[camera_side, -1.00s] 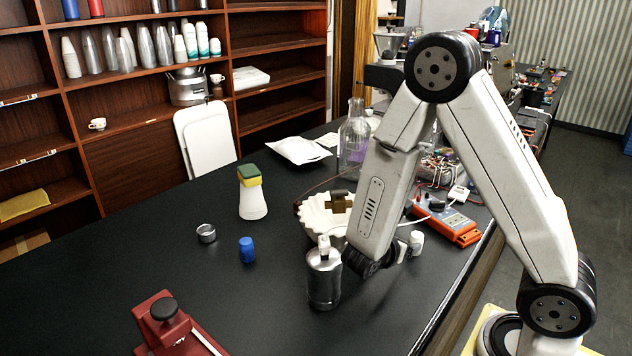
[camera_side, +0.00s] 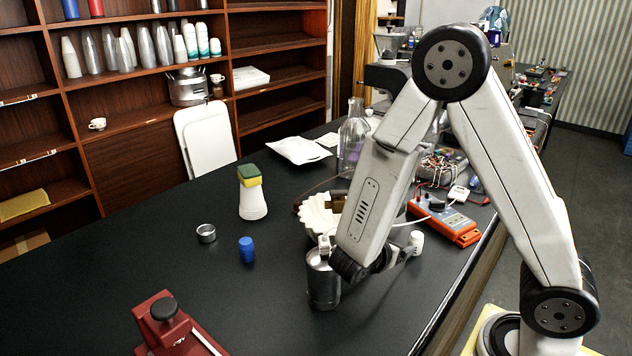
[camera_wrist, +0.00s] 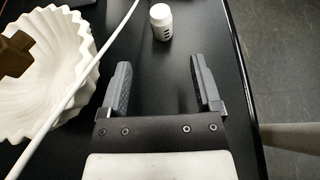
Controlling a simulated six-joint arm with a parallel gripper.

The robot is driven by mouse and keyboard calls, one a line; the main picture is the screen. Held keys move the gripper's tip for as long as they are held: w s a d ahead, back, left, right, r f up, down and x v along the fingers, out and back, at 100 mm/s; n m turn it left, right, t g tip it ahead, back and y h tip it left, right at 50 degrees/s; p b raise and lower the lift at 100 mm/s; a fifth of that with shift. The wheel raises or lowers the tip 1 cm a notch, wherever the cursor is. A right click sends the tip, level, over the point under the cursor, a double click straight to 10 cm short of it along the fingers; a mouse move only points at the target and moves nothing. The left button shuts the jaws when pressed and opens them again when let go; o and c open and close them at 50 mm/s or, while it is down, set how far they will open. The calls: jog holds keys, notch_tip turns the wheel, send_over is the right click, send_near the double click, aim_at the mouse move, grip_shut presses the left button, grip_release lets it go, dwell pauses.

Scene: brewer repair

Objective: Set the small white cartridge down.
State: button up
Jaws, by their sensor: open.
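The small white cartridge (camera_side: 416,242) stands upright on the black table, near its right edge. In the wrist view, the white cartridge (camera_wrist: 161,24) has dark marks on its side and sits just beyond the fingertips, apart from them. My gripper (camera_wrist: 160,66) is open, with bare table between its two dark fingers. In the side view, my gripper (camera_side: 396,257) is low over the table, just to the left of the cartridge, partly hidden by my wrist.
A white fluted bowl (camera_wrist: 40,110) lies left of my gripper, with a white cable (camera_wrist: 85,75) across it. A silver canister (camera_side: 322,288) stands close to my wrist. An orange meter (camera_side: 446,222) lies behind the cartridge. The table's left part has free room.

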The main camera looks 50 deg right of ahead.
jog(key=shift+s, duration=0.1)
